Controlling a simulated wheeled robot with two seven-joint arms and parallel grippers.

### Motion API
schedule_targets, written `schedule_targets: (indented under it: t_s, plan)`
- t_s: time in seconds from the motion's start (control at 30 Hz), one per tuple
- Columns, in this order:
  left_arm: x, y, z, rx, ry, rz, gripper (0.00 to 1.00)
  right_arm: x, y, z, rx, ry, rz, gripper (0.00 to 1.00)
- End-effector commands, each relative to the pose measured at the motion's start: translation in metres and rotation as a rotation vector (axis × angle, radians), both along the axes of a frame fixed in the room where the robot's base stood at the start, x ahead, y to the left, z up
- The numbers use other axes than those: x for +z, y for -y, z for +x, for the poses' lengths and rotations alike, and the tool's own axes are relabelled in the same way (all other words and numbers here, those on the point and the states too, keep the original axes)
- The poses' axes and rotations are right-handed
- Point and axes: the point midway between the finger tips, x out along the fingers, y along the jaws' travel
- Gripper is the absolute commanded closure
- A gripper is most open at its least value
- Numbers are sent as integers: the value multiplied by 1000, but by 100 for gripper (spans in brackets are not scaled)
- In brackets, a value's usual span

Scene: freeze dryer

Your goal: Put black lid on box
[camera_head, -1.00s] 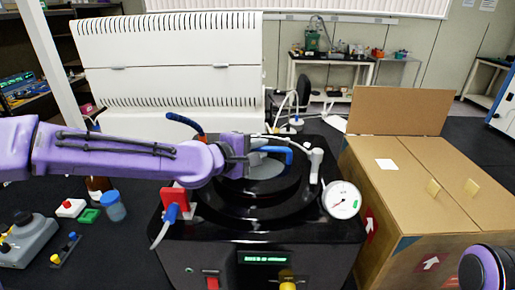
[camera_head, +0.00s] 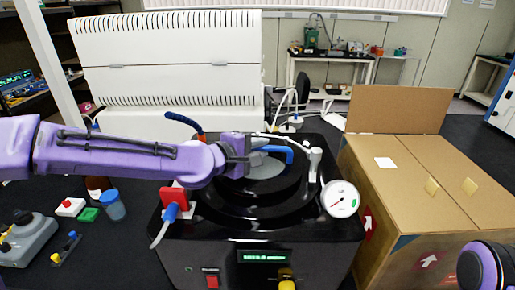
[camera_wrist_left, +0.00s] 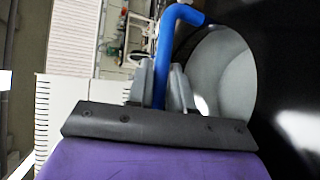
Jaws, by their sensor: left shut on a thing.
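The black lid (camera_head: 285,180) is a round disc with a pale grey centre plate (camera_head: 265,168) and a blue handle (camera_head: 278,149). It is over the top of the black freeze dryer (camera_head: 225,242); I cannot tell whether it rests there or hangs just above. My left gripper (camera_head: 246,158) is shut on the blue handle. In the left wrist view the fingers (camera_wrist_left: 161,88) close around the blue bar (camera_wrist_left: 164,55) beside the grey plate (camera_wrist_left: 222,75). A cardboard box (camera_head: 425,190) with a raised flap stands to the right. My right gripper is out of view.
A pressure gauge (camera_head: 340,199), a white valve (camera_head: 315,160) and a red block with a blue fitting (camera_head: 174,200) stand around the dryer's top. A large white panelled unit (camera_head: 165,70) is behind. Small bottles (camera_head: 112,205) stand at left.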

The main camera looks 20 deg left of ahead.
Motion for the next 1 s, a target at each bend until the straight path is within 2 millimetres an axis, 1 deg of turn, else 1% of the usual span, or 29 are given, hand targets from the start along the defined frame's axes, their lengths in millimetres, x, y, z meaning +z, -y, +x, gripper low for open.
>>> schedule_targets:
  t_s: [0.37, 1.0]
  plan:
    - [2, 0, 0, 1, 2, -3, 100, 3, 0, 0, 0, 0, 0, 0]
    - [-7, 0, 0, 0, 3, -1, 100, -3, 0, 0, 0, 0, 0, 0]
